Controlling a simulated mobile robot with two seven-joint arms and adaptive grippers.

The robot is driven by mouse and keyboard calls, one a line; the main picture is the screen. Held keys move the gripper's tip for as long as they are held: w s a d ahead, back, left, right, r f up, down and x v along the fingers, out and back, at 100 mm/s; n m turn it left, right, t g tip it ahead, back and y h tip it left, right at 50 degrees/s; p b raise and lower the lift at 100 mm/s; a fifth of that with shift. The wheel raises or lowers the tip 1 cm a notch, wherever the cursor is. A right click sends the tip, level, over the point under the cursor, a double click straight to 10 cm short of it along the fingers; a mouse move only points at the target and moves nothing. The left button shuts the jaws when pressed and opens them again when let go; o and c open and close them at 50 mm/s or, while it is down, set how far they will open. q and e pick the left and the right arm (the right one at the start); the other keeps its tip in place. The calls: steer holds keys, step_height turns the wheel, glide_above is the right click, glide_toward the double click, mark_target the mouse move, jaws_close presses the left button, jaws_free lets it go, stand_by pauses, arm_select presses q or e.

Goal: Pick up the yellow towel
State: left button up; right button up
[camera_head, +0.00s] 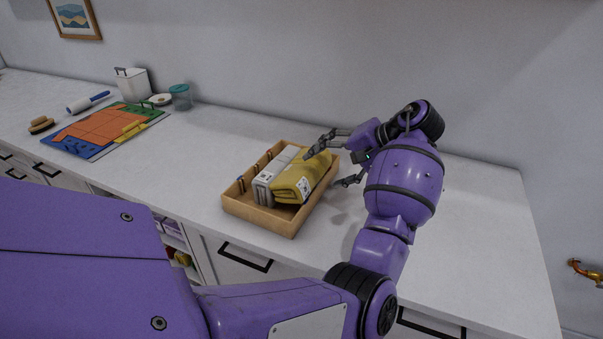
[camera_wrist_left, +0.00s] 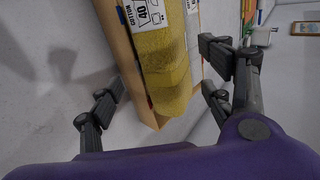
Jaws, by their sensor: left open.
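The yellow towel (camera_head: 302,178) is folded and stands in a wooden tray (camera_head: 264,217) on the white counter, beside a white-grey folded towel (camera_head: 275,175). In the left wrist view, the yellow towel (camera_wrist_left: 163,62) shows a white label printed "COTTON 40". My left gripper (camera_head: 334,168) is at the right back end of the tray, open and with nothing in it. One finger is above the tray's back corner near the towel, the other outside the tray on the right. In the left wrist view, the open fingers (camera_wrist_left: 160,95) straddle the tray's end. My right gripper is out of view.
A colourful folding board (camera_head: 103,128), a brush (camera_head: 41,125), a lint roller (camera_head: 88,102), a white bin (camera_head: 133,84) and a teal-lidded jar (camera_head: 181,97) stand at the left. The counter right of my left arm is clear. A wall runs behind.

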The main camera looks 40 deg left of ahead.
mark_target(316, 170)
arm_select(q)
steer(key=x, duration=0.5)
steer(key=shift+s+a, duration=0.15)
steer(key=shift+a, duration=0.1)
steer(key=shift+c, duration=0.2)
